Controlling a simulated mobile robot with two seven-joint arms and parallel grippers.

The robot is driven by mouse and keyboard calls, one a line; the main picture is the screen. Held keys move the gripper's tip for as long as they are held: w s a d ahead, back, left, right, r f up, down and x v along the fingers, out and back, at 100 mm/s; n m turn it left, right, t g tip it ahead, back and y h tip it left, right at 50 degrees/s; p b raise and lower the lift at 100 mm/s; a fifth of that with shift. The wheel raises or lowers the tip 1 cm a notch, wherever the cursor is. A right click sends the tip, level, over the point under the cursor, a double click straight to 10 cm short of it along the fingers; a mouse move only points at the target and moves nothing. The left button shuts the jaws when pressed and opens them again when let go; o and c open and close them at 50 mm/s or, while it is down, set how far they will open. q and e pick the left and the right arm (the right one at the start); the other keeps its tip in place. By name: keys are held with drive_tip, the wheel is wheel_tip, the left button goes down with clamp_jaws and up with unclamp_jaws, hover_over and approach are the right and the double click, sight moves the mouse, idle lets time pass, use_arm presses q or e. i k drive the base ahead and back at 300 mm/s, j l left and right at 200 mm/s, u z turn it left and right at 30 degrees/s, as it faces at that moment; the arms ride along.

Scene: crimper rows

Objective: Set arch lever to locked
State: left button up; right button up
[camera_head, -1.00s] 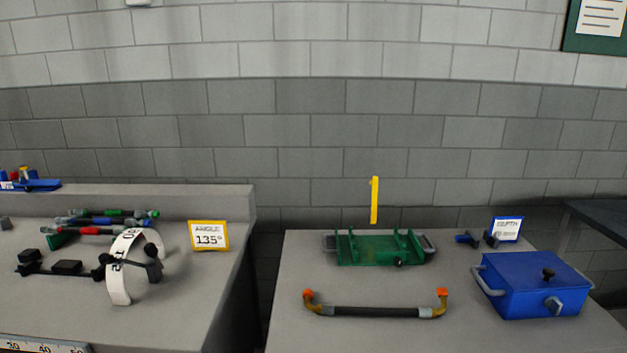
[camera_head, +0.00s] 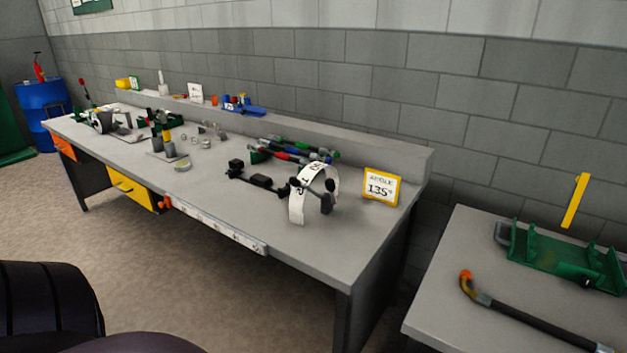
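A white curved arch band (camera_head: 301,195) with black markings stands on the long grey bench. A dark bar with black blocks (camera_head: 262,181) runs up to the arch from the left. Dark knobs or handles (camera_head: 328,196) sit at the arch's right side. I cannot tell which of these is the lever, nor any locked or unlocked mark. Neither of my grippers is in view.
A yellow-framed 135° sign (camera_head: 381,187) stands right of the arch. Several coloured-handled tools (camera_head: 300,150) lie behind it. A ruler strip (camera_head: 218,226) runs along the front edge. A separate table at right holds a green fixture (camera_head: 560,262) and a bent bar (camera_head: 530,318).

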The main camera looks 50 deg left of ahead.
sight(330, 183)
drive_tip(key=u, duration=1.55)
